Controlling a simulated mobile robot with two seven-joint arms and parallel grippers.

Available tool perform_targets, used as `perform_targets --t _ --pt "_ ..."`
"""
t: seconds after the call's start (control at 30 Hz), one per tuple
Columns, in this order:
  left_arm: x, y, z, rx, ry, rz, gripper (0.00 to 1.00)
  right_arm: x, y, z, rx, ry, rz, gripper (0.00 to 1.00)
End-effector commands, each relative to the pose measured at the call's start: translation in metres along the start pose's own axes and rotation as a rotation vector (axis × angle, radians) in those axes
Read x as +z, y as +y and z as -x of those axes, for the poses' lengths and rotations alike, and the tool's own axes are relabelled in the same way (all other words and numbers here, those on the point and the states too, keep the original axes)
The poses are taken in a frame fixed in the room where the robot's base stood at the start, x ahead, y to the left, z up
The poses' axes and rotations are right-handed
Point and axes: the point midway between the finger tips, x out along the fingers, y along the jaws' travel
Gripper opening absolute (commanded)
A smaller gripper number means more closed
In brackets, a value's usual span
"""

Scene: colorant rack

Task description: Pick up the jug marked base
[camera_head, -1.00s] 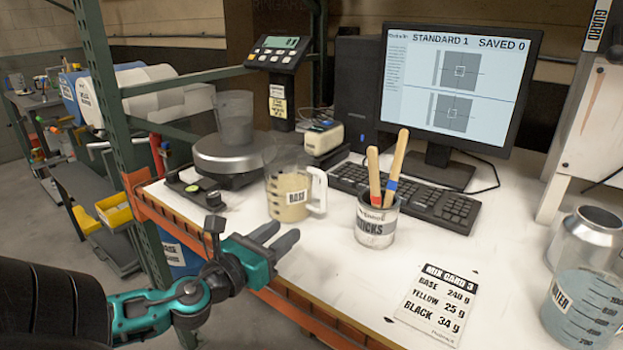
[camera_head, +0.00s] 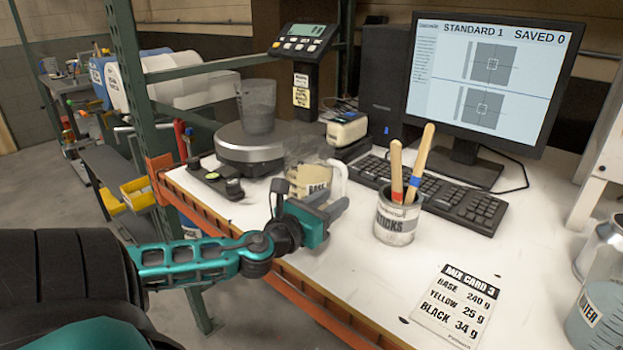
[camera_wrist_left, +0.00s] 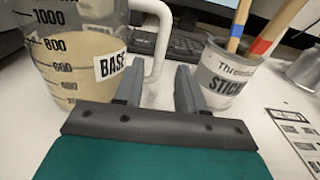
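The jug marked base (camera_head: 312,180) stands on the white bench, clear-walled with cream liquid inside and a white handle on its right. In the left wrist view the jug (camera_wrist_left: 80,60) is at the upper left, its handle just beyond the fingertips. My left gripper (camera_head: 335,205) is in front of the jug and hides its lower part. In the left wrist view the left gripper (camera_wrist_left: 158,88) has its two fingers apart with nothing between them. The fingers point towards the handle's lower end; I cannot tell whether they touch it. My right gripper is not in view.
A can of sticks (camera_head: 397,220) stands close to the right of the jug. A scale (camera_head: 250,148) with an empty beaker (camera_head: 257,105) is behind left. A keyboard (camera_head: 450,200) lies behind, a mix card (camera_head: 453,303) in front right. The bench's orange front edge (camera_head: 300,295) runs below my arm.

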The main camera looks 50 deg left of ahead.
Motion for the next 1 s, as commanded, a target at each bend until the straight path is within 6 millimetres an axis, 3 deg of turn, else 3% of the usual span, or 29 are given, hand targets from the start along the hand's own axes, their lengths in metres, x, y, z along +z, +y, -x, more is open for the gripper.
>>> perform_targets --t 0.5,0.87,1.0 --pt "0.000 0.002 -0.046 0.001 -0.002 0.001 0.39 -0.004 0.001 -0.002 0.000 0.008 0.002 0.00" --pt "-0.001 0.002 -0.052 -0.001 0.001 0.000 0.39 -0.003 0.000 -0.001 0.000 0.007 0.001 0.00" --pt "-0.001 0.002 -0.052 -0.001 0.000 0.000 0.29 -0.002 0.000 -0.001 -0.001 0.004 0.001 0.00"
